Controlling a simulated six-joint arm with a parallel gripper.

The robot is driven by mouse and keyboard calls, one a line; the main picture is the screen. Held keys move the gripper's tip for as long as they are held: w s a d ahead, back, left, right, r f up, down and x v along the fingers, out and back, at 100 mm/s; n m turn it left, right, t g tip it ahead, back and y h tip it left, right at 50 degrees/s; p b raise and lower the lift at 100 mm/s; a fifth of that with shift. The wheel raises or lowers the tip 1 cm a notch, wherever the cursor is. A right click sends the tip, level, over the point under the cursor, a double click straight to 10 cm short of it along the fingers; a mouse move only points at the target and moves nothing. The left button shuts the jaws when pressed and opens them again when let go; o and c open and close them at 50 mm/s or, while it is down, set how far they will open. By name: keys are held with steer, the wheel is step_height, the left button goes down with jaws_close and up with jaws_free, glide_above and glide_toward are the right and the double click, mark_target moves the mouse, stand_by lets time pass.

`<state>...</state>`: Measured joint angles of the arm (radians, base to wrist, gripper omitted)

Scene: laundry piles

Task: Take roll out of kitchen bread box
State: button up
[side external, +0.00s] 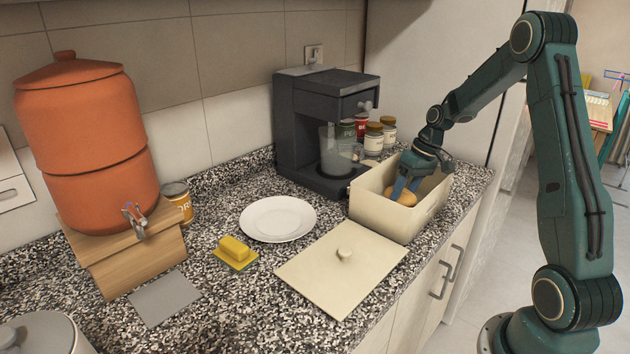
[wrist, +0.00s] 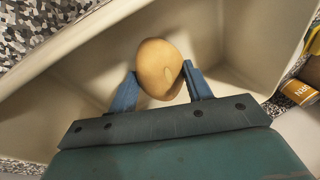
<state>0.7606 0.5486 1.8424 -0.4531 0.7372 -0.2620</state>
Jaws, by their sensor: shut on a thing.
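The cream bread box (side external: 382,219) stands open on the counter at the right. Its inside walls also show in the wrist view (wrist: 60,85). My gripper (side external: 405,188) reaches down into the box from above. The tan, rounded roll (wrist: 160,68) is between my two blue fingers in the wrist view, and my gripper (wrist: 160,88) is shut on it. Part of the roll (side external: 404,198) shows inside the box in the side view. I cannot tell whether it touches the box floor. The flat cream lid (side external: 335,275) with a round knob lies on the counter in front of the box.
A white plate (side external: 277,219) lies left of the box. A yellow sponge-like block (side external: 235,249) sits in front of it. A dark coffee machine (side external: 318,130) and several jars (side external: 388,131) stand behind the box. A terracotta dispenser (side external: 88,145) is at the left.

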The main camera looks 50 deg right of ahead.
mark_target(405, 189)
step_height(405, 189, up, 18)
steer(key=shift+r, duration=0.25)
stand_by(0.3)
stand_by(0.6)
